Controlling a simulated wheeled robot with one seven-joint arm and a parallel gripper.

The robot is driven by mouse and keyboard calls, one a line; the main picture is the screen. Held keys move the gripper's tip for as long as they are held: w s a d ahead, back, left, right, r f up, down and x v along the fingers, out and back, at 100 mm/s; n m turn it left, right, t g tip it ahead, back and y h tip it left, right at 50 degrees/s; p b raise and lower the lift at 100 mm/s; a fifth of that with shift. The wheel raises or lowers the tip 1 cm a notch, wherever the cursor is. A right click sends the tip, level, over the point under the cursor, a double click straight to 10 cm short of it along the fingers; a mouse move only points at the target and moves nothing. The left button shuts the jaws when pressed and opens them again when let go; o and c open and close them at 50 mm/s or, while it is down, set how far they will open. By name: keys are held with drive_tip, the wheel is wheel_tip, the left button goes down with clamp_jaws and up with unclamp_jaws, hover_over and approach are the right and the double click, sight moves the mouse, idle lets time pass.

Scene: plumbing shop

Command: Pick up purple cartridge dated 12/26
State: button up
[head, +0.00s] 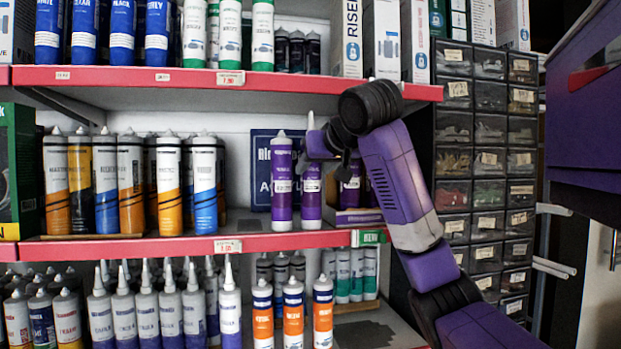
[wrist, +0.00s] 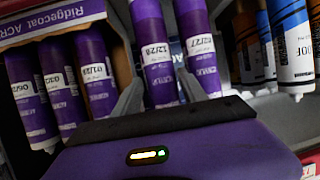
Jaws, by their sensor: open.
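In the wrist view, a purple cartridge (wrist: 152,45) has a white date label that looks like 12/26, though the last digit is blurry. My gripper (wrist: 157,92) is open, with one grey finger on each side of that cartridge; I cannot tell whether they touch it. A second purple cartridge (wrist: 199,50), labelled 12/27, stands just right of the right finger. In the head view, the cartridge (head: 311,195) stands upright at the front of the middle shelf, and the 12/27 one (head: 282,185) is to its left. My dark wrist partly hides the area behind.
More purple cartridges (wrist: 97,70) stand in a display box (head: 355,217) to the right on the middle shelf. Orange and blue cartridges (head: 205,185) stand to the left. The upper shelf (head: 230,78) is above my wrist; small-parts drawers (head: 487,160) are at the right.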

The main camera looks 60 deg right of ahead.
sight(315, 165)
drive_tip(key=shift+p+x, duration=0.5)
drive_tip(key=shift+x, duration=1.2)
clamp_jaws()
drive_tip(key=shift+r, duration=0.1)
drive_tip(key=shift+r, duration=0.15)
